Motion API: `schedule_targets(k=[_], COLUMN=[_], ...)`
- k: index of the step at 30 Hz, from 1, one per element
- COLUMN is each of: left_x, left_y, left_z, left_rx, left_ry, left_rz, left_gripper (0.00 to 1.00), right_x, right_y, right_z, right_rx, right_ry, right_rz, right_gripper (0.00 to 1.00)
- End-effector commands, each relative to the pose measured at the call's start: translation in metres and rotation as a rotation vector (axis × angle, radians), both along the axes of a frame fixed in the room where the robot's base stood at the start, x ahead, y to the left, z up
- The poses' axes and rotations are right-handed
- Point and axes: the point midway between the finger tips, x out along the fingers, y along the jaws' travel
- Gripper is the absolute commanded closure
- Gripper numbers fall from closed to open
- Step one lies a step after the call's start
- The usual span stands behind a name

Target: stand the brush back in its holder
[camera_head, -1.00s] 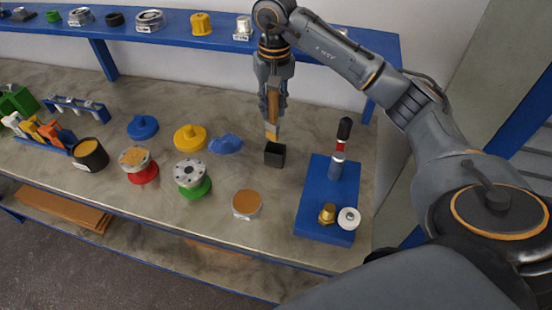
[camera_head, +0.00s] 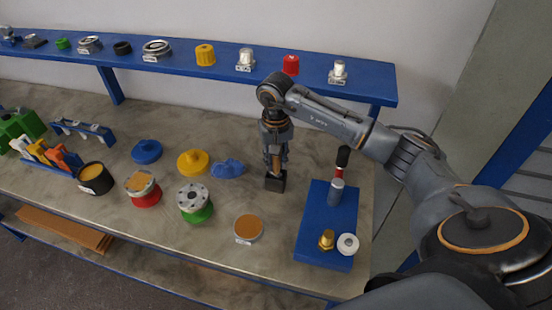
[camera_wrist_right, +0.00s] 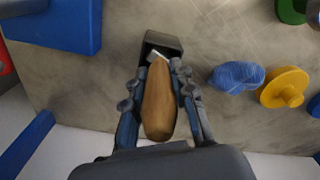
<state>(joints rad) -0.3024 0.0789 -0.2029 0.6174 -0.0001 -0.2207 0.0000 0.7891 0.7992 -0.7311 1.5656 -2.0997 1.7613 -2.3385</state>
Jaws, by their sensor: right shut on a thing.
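The brush has a wooden handle and shows in the right wrist view (camera_wrist_right: 159,100) between the fingers. Its pale metal ferrule is at the mouth of the dark square holder (camera_wrist_right: 160,43); the bristles are hidden. In the head view the holder (camera_head: 275,181) stands on the bench, and the brush handle (camera_head: 276,161) is upright right above it. My right gripper (camera_head: 275,165) is shut on the handle, pointing down, just over the holder. I cannot tell how deep the brush sits in it. My left gripper is not in view.
A blue board (camera_head: 316,222) with a red-and-black tool, a grey cylinder, a brass fitting and a white ring lies right of the holder. A blue cloth (camera_head: 229,168) and yellow flange (camera_head: 193,163) are left. A blue shelf (camera_head: 215,66) runs behind.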

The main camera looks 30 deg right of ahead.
Motion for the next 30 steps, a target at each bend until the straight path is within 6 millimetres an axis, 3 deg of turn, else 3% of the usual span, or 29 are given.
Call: schedule_targets(k=[4, 5, 8, 21, 30], left_x=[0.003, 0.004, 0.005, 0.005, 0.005], left_y=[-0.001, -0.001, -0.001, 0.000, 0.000], left_z=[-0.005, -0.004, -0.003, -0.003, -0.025], left_rx=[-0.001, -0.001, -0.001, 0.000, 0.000], left_ry=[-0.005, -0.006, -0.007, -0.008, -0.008], left_rz=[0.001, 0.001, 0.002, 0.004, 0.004], left_gripper=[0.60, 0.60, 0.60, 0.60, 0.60], right_x=[0.000, 0.000, 0.000, 0.001, 0.001], right_y=[0.000, 0.000, 0.000, 0.000, 0.000], right_z=[-0.004, -0.003, -0.002, 0.006, 0.067], right_rx=[0.000, 0.000, 0.000, -0.001, -0.001], right_ry=[0.000, 0.000, 0.001, -0.002, -0.006], right_rz=[0.000, 0.000, 0.000, 0.000, 0.000], right_gripper=[1.00, 0.71, 0.52, 0.52, 0.52])
